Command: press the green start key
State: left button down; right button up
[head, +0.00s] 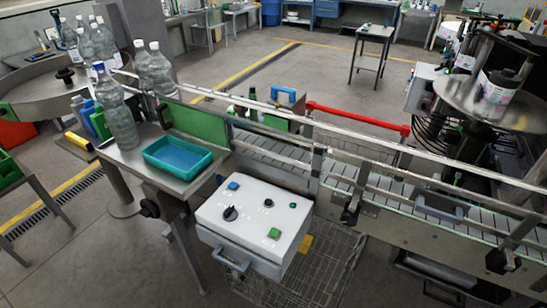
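A white control box (224,206) stands in the lower middle of the head view, in front of the conveyor. A square green key (274,233) sits on its top face near the front right corner. A smaller round green button or lamp (293,205) is near the back right corner. A blue square key (233,186) is at the back left, with a large black knob (229,213) and a small black knob (268,203) between. The labels are too small to read. Neither of my grippers is in view, and nothing covers the green key.
A conveyor (390,191) with metal rails runs behind the box to the right. A labelled reel (496,92) is at right. A grey handle (230,261) juts from the box's front.

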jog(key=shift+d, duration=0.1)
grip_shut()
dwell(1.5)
